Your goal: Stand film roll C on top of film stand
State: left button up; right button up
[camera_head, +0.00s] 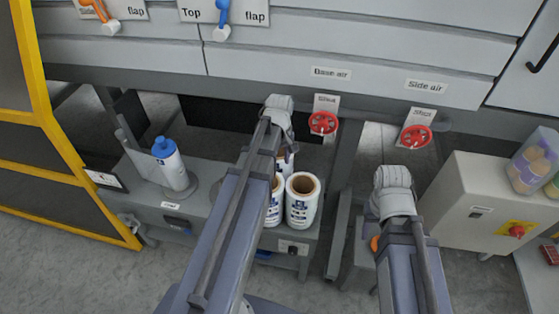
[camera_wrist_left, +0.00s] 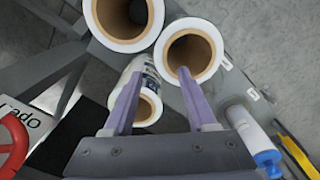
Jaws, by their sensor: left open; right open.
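Three white film rolls with brown cores stand close together in the left wrist view: one at the top (camera_wrist_left: 97,27), one at the right (camera_wrist_left: 217,40), and a smaller-looking one (camera_wrist_left: 152,84). I cannot read which is roll C. In the head view one roll (camera_head: 302,208) is clear; the others are partly behind my left arm. My left gripper (camera_wrist_left: 160,72) is open and empty, its fingers over the rolls, the smaller-looking one showing between them. Its jaws are hidden in the head view. My right wrist shows, but its jaws do not. I cannot pick out the film stand with certainty.
The rolls are on a low grey bench (camera_head: 207,207). A blue-capped bottle (camera_head: 170,166) stands at its left. Red valve wheels (camera_head: 322,123) (camera_head: 416,137) hang under the machine panel. A beige control box (camera_head: 470,207) is at the right, and a yellow-framed guard (camera_head: 62,150) at the left.

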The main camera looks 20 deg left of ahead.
pick_arm(q)
jog(key=shift+r, duration=0.2)
jog(key=s+d+m, duration=0.6)
jog(key=d+m, duration=0.1)
jog(key=d, duration=0.4)
jog(key=s+d+m+y, duration=0.1)
jog(key=s+d+m, duration=0.5)
jog(key=d, duration=0.5)
jog(key=m, duration=0.2)
jog(key=shift+s+m, duration=0.15)
jog(key=shift+m, duration=0.15)
